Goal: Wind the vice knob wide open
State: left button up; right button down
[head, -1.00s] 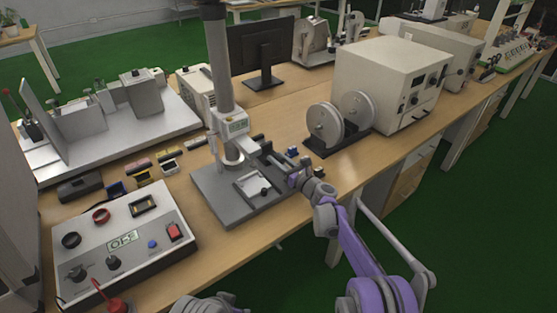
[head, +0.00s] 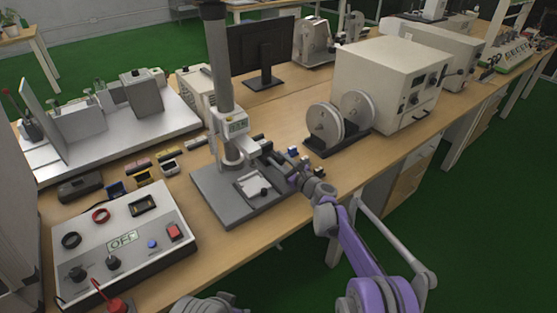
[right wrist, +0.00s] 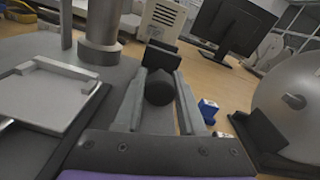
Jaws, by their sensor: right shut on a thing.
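The vice (head: 258,145) is a dark block on the grey test stand, beside its column. It also shows at the far end of my fingers in the right wrist view (right wrist: 162,52). The vice knob (right wrist: 160,88) is a dark round piece between my right gripper's fingers in that view. My right gripper (right wrist: 161,92) has one finger on each side of the knob and is shut on it. In the head view my right gripper (head: 278,163) reaches the vice from the right and largely hides the knob. My left gripper is not in view.
The test stand's base (head: 225,205) carries a pale plate (head: 253,186). A blue block (right wrist: 208,109) lies just right of my fingers. A machine with two grey discs (head: 326,130) stands further right. A control box (head: 120,235) sits left. Bare bench lies behind the vice.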

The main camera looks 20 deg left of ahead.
jog(key=n, duration=0.3)
jog(key=shift+n, duration=0.3)
jog(key=n, duration=0.3)
jog(key=shift+n+p, duration=0.3)
jog(key=shift+p, duration=0.1)
jog(key=n, duration=0.4)
jog(key=shift+p, duration=0.4)
jog(key=shift+n+p, duration=0.35)
jog(key=shift+n, duration=1.55)
jog(key=c, duration=0.5)
grip_release()
jog(key=v, duration=1.1)
jog(key=shift+a, duration=0.1)
